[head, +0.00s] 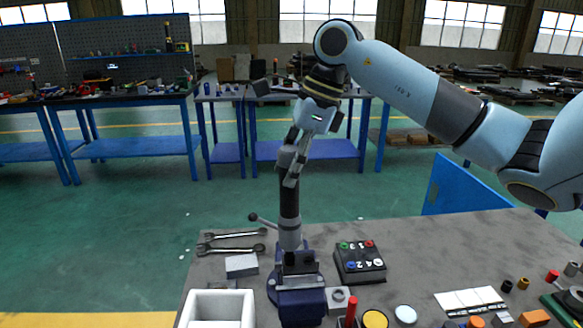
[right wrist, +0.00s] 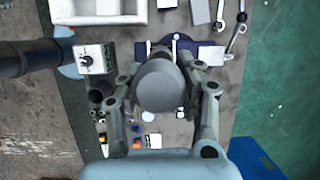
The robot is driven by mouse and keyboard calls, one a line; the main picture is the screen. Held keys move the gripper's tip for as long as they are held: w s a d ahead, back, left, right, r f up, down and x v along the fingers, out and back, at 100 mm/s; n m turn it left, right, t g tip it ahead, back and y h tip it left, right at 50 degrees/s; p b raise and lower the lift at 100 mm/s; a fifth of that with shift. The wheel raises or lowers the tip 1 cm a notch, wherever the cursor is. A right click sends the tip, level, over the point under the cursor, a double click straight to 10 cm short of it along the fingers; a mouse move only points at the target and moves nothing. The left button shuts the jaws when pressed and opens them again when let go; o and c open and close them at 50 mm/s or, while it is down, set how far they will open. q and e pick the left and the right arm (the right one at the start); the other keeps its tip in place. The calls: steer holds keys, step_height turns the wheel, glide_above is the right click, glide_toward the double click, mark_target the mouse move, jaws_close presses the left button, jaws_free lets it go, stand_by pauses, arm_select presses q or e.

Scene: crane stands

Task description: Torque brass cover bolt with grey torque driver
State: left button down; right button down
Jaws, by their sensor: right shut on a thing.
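My right gripper (head: 297,155) is shut on the upper end of the grey torque driver (head: 289,200). The driver stands almost upright, with a grey top, a black middle and a light grey lower part. Its lower end is above or on the dark blue vise (head: 297,300); I cannot tell if it touches. In the right wrist view the driver's round grey top (right wrist: 160,86) sits between the two fingers of the right gripper (right wrist: 165,72). The brass cover bolt cannot be made out; the driver and vise hide the spot. My left gripper is in neither view.
Two wrenches (head: 231,249) and a grey block (head: 241,265) lie left of the vise. A white tray (head: 218,296) stands at the front left. A button box (head: 359,263) is close on the right. Small parts and a white card (head: 469,300) lie further right. The back right tabletop is clear.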

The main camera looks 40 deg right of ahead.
mark_target(288, 148)
steer(key=shift+b, duration=0.3)
stand_by(0.9)
steer(key=shift+r, duration=0.1)
steer(key=shift+r+p, duration=1.2)
steer(key=shift+r, duration=1.3)
